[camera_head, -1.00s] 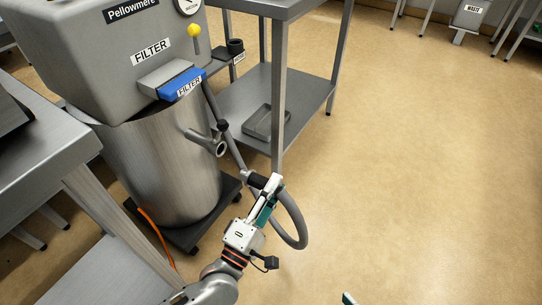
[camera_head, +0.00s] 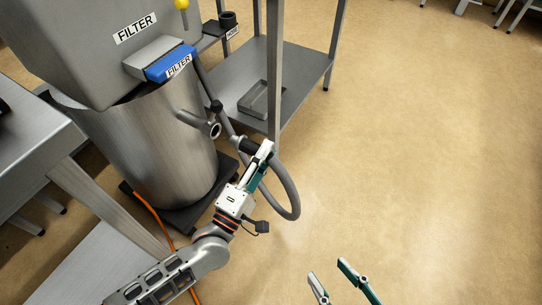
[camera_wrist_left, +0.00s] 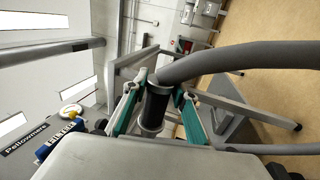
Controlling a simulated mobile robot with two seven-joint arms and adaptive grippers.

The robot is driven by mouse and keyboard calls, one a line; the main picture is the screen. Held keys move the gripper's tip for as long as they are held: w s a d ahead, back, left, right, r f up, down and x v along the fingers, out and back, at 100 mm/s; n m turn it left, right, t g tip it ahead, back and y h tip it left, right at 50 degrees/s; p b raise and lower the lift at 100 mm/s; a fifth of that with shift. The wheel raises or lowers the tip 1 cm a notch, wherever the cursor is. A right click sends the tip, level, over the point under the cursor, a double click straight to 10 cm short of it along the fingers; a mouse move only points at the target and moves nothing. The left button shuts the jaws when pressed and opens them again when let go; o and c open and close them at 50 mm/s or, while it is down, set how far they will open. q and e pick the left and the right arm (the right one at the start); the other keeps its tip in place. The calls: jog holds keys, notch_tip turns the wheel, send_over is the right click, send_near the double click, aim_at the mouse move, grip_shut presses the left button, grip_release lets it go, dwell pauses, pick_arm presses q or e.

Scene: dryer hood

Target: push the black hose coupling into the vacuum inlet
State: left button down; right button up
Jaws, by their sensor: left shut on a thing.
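The black hose coupling (camera_head: 249,146) is on the end of a grey hose (camera_head: 292,190), which loops down to the right. My left gripper (camera_head: 261,154) is shut on the coupling; the left wrist view shows the coupling (camera_wrist_left: 156,104) between its two fingers (camera_wrist_left: 157,93). The vacuum inlet (camera_head: 214,130) is a short grey pipe with an open round mouth on the side of the steel drum (camera_head: 160,150). The coupling is right of and slightly below the inlet mouth in the head view, with a gap between. My right gripper (camera_head: 328,271) is open and empty at the bottom edge.
A steel rack (camera_head: 290,75) with a grey tray (camera_head: 260,100) stands behind the hose. A steel table (camera_head: 40,150) is at the left. An orange cable (camera_head: 155,215) lies by the drum's dark wheeled base (camera_head: 190,215). The floor at the right is clear.

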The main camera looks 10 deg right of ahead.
aim_at(236, 147)
pick_arm(q)
jog(key=shift+w+a, duration=0.7)
jog(key=shift+a, duration=0.3)
jog(key=shift+w+a, duration=0.4)
jog(key=shift+a, duration=0.1)
jog(key=shift+w+a+r, duration=0.1)
pick_arm(e)
jog(key=shift+s+a+m, duration=0.1)
jog(key=shift+a+m, duration=0.2)
jog(key=shift+a, duration=0.1)
jog(key=shift+f, duration=0.1)
pick_arm(q)
jog(key=shift+w+a+b, duration=0.35)
jog(key=shift+w+a, duration=0.15)
jog(key=shift+a, duration=0.2)
pick_arm(e)
jog(key=shift+s+f, duration=0.2)
jog(key=shift+f, duration=0.05)
pick_arm(q)
jog(key=shift+w+a, duration=0.65)
jog(key=shift+a, duration=0.25)
pick_arm(e)
jog(key=shift+f, duration=0.25)
